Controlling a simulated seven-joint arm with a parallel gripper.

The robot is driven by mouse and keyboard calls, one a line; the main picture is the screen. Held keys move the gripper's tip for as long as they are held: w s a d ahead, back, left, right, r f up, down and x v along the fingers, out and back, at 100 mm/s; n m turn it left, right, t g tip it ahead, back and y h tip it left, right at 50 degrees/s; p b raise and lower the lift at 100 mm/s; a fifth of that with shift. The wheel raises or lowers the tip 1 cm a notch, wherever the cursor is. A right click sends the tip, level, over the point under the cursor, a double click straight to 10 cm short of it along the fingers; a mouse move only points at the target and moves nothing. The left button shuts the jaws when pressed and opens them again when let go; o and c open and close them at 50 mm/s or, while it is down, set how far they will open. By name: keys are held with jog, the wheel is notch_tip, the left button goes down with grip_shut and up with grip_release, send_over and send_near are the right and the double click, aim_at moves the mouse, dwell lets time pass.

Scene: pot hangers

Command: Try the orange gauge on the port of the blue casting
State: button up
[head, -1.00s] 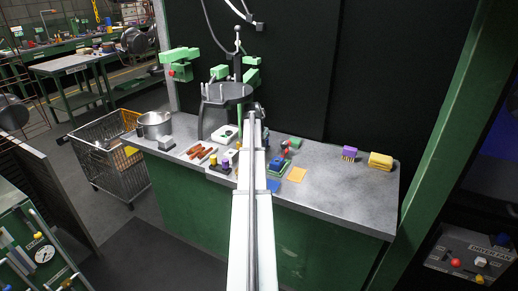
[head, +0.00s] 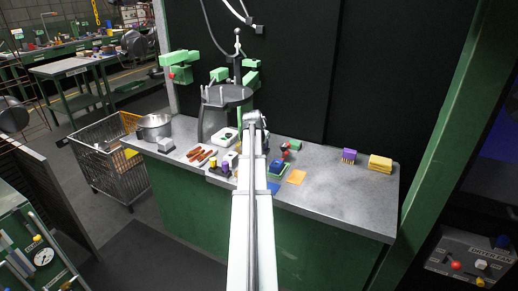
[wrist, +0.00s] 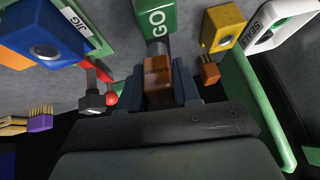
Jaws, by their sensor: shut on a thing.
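My gripper (wrist: 158,92) is shut on the orange gauge (wrist: 158,78), whose orange-brown body sits between the dark fingers in the wrist view. A grey metal end of the gauge points away from the fingers, towards a green piece marked GO (wrist: 156,18). I cannot tell whether they touch. The blue casting (wrist: 42,42) is at upper left, with its round port facing the camera, beside a white JIG label (wrist: 76,22). The gauge is apart from the blue casting. In the head view the blue casting (head: 277,166) sits on the bench, right of my arm.
A yellow block with a hole (wrist: 222,28) and a white piece (wrist: 278,20) are at upper right in the wrist view. A red-tipped lever (wrist: 111,98) is left of the fingers. A white tray (head: 190,156) holds orange pieces. The bench's right front (head: 345,200) is clear.

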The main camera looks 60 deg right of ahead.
jog(key=v, duration=0.3)
jog(key=shift+s+d+r, duration=0.1)
jog(key=shift+d, duration=0.2)
jog(key=shift+s+a+r+g+y, duration=0.4)
jog(key=shift+s+a+y, duration=0.3)
jog(key=shift+s+a, duration=2.8)
jog(key=shift+s+a+r+g+y, duration=0.55)
jog(key=shift+s+a, duration=1.05)
jog(key=shift+a, duration=3.75)
jog(key=d+r+m+g, duration=0.1)
jog(key=d+m, duration=0.4)
jog(key=d, duration=1)
jog(key=shift+w+d+r+m+y, duration=0.35)
jog(key=shift+r+m+y, duration=0.05)
jog(key=shift+r+y, duration=0.1)
jog(key=shift+f, duration=0.2)
jog(key=shift+f, duration=2.7)
